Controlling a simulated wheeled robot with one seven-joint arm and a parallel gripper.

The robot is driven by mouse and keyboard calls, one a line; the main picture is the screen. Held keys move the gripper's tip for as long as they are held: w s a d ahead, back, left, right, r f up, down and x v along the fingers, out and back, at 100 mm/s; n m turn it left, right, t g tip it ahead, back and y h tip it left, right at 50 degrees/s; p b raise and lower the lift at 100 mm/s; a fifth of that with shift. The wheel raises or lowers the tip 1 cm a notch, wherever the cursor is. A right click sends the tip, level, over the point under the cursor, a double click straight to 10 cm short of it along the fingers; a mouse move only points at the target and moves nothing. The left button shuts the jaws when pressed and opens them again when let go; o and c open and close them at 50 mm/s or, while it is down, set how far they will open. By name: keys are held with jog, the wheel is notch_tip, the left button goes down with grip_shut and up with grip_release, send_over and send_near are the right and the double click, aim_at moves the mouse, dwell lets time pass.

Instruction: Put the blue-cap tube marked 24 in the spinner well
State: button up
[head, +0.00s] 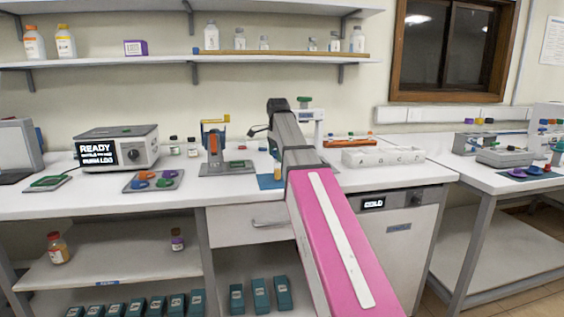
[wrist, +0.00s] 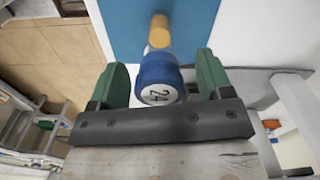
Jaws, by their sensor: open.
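The blue-cap tube (wrist: 158,80) shows in the wrist view with "24" on its white cap top. Its amber body (wrist: 159,32) extends beyond the cap over a blue mat (wrist: 118,28). My gripper (wrist: 161,72) is open, with one green finger on each side of the cap and a small gap on both sides. In the head view, my arm hides most of the gripper; the blue mat (head: 268,182) shows at the bench front. I cannot tell which device has the spinner well.
A box reading READY (head: 118,149) stands on the left of the bench (head: 70,201). A tray with coloured pieces (head: 153,181), an orange-and-blue stand (head: 214,148) and a white block with wells (head: 383,157) also stand there. A second bench (head: 505,184) is at right.

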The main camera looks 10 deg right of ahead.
jog(key=shift+f, duration=0.25)
jog(key=c, duration=1.1)
jog(key=shift+r, duration=0.1)
